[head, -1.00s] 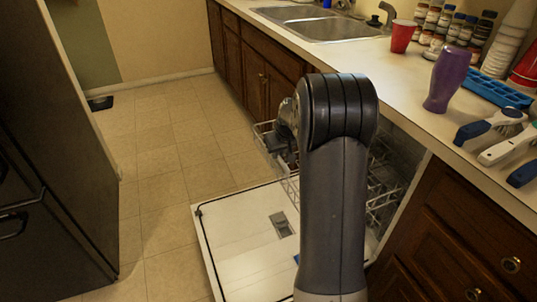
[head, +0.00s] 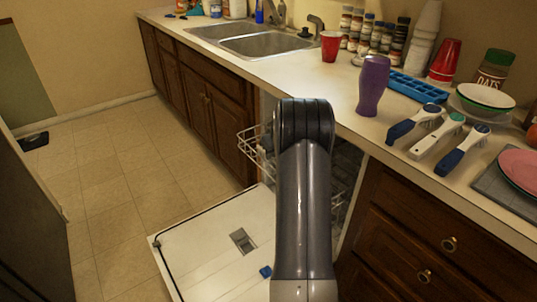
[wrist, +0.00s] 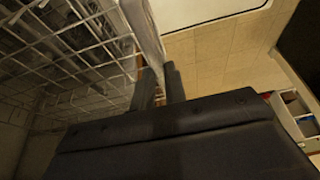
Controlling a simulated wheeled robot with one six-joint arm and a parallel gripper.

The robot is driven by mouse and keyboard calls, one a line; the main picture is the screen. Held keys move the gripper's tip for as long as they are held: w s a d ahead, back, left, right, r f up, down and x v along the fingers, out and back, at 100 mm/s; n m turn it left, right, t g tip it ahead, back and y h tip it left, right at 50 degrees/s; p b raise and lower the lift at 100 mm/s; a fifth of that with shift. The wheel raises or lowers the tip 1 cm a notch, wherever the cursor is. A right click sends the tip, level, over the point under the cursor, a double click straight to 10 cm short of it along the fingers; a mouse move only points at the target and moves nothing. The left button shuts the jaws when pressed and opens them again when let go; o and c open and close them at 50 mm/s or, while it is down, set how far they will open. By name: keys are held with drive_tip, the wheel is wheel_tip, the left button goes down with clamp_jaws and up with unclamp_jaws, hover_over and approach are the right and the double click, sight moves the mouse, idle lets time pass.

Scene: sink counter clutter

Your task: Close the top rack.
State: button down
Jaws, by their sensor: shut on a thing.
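The top rack (head: 251,143), a white wire basket, sticks out of the open dishwasher to the left of my arm in the head view. My arm hides its middle. In the wrist view its wire grid (wrist: 75,50) fills the upper left. My gripper (wrist: 158,86) shows there as two dark fingers close together at the pale edge of the rack, shut on it. In the head view my gripper is hidden behind my arm. The dishwasher door (head: 205,255) lies folded down below the rack.
The counter (head: 300,75) above holds a purple bottle (head: 372,86), a red cup (head: 331,46), a blue tray (head: 416,88) and several brushes. Wooden cabinets (head: 205,105) flank the dishwasher.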

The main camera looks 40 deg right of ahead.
drive_tip(key=c, duration=1.4)
unclamp_jaws()
drive_tip(key=shift+c, duration=0.2)
drive_tip(key=p+v, duration=0.1)
drive_tip(key=v, duration=0.9)
drive_tip(key=shift+s+r, duration=0.25)
drive_tip(key=shift+r, duration=0.05)
drive_tip(key=shift+c, duration=0.2)
